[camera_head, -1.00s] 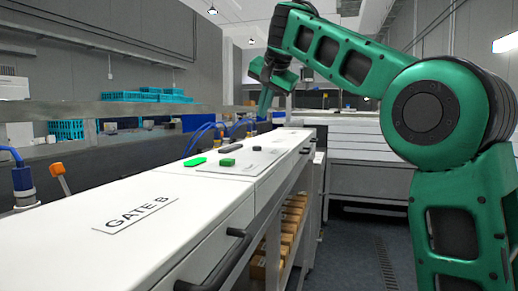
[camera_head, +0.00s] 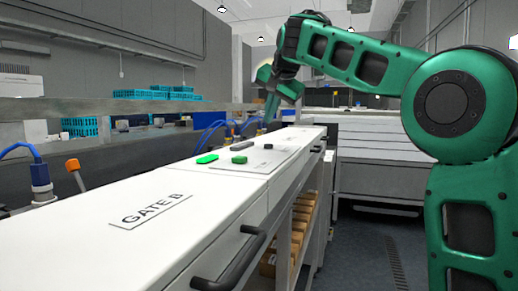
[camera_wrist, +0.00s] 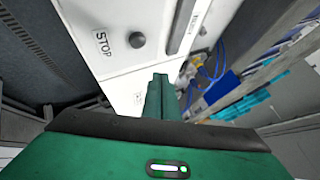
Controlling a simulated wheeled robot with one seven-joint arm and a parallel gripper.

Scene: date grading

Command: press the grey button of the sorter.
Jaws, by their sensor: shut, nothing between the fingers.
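A round dark grey button (camera_wrist: 137,40) stands on the white panel in the wrist view, beside a label reading STOP (camera_wrist: 103,43). In the head view it appears to be the small dark knob (camera_head: 268,146) on the white sorter top (camera_head: 160,190). My gripper (camera_wrist: 160,78) is shut and empty. Its fingertips show in front of the white panel in the wrist view, below and right of the button in the picture, apart from it. In the head view my gripper (camera_head: 268,122) points down above the panel, with a gap over the button.
A bright green piece (camera_head: 207,159), a darker green block (camera_head: 239,160) and a dark bar (camera_head: 241,147) sit on the panel near the button. A GATE B label (camera_head: 151,209) lies nearer. Blue cables (camera_head: 212,132) run behind. A dark handle (camera_head: 238,262) juts from the front.

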